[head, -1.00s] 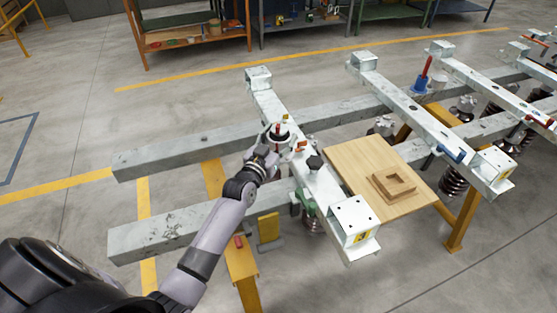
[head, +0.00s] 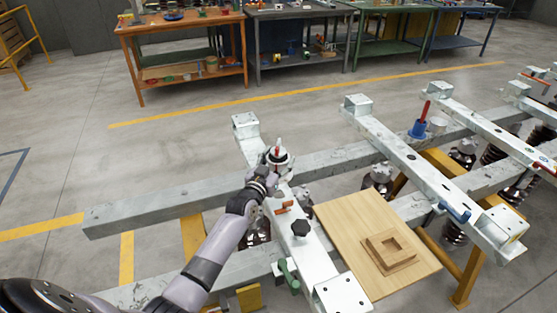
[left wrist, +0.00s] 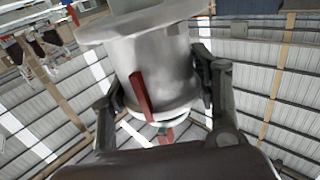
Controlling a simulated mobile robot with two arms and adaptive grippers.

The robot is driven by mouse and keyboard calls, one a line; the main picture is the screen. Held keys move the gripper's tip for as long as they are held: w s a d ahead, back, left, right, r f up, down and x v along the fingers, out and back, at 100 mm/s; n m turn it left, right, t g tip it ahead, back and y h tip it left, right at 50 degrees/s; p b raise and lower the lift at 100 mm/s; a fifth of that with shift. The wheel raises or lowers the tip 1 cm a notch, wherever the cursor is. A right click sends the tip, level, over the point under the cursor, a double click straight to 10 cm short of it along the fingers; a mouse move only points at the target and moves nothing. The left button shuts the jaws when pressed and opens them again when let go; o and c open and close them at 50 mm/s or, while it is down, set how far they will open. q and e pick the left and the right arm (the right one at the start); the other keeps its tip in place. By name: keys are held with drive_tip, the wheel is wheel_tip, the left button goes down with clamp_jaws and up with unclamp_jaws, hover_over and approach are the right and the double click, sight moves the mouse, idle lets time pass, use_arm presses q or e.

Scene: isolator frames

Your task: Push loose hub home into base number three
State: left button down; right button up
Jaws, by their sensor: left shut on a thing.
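A pale grey-white hub (head: 279,160) with a wide flange and a red upright piece is at the nearest white crossbeam (head: 265,190). My left gripper (head: 266,178) is shut on it from the near side. In the left wrist view the hub (left wrist: 158,62) fills the space between the two fingers of my left gripper (left wrist: 155,95), with a red bar across its side. The hub's underside and any base below it are hidden, so I cannot tell how it is seated. I cannot read a number three anywhere. My right gripper is out of view.
A wooden board (head: 340,222) with a square wooden frame (head: 389,250) lies to the right. Workbenches line the back.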

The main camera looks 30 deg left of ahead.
use_arm(q)
drive_tip(key=shift+r, duration=0.4)
drive_tip(key=shift+w, duration=0.15)
drive_tip(key=shift+f, duration=0.45)
drive_tip(key=shift+f+b, duration=0.3)
drive_tip(key=shift+b, duration=0.15)
drive_tip(key=shift+f+b, duration=0.55)
drive_tip(key=shift+f, duration=0.1)
wheel_tip(320, 180, down, 2)
drive_tip(key=shift+f+b, duration=0.25)
drive_tip(key=shift+b, duration=0.8)
drive_tip(key=shift+f, duration=0.3)
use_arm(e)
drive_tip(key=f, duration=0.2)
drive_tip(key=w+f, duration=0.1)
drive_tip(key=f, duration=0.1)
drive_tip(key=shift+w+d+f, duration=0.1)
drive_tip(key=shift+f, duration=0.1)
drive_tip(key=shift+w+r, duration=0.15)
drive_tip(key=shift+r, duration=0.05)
